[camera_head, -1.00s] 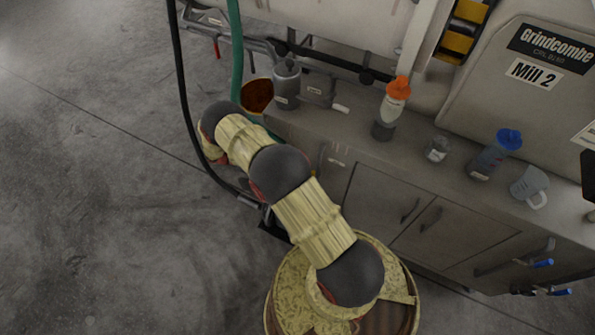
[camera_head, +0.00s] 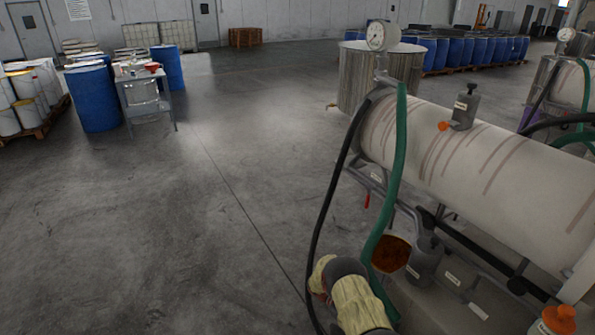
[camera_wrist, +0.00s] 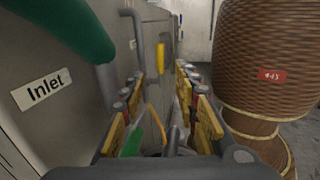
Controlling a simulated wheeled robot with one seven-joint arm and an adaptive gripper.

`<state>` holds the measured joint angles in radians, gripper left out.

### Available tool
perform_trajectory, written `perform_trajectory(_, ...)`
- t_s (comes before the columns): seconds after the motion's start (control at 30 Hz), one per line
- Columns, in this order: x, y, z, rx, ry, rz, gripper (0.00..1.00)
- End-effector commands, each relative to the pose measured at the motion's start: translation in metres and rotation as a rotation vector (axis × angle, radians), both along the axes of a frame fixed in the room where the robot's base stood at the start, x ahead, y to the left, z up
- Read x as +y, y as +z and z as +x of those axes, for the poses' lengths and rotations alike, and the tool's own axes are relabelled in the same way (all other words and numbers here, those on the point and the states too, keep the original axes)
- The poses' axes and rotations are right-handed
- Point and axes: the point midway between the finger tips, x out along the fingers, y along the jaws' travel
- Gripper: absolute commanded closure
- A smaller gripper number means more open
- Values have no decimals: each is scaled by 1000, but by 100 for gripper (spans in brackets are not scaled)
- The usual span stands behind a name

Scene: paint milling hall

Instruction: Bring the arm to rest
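My arm (camera_head: 350,295) shows at the bottom edge of the head view, bent beside the mill bench, with its yellowish cover and dark joints. My gripper is outside the head view. In the wrist view my gripper (camera_wrist: 158,86) is open, with its two yellow-padded fingers apart. I see nothing held between them. Behind the gap are a grey pipe, a green piece and a yellow handle, partly hidden by the fingers.
A panel labelled "Inlet" (camera_wrist: 42,88) and a green hose (camera_wrist: 65,28) are close on the left in the wrist view. Open floor (camera_head: 150,230) lies left of the mill (camera_head: 480,170) in the head view.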

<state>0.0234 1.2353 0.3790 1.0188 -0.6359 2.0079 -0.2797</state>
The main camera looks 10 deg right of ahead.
Motion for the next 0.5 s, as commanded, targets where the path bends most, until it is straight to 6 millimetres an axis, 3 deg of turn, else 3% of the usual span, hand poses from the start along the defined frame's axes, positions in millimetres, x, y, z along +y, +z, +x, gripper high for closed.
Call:
perform_trajectory(0.17,2,23,9,-65,-6,18,69)
perform_trajectory(0.5,13,106,24,-315,-32,92,69)
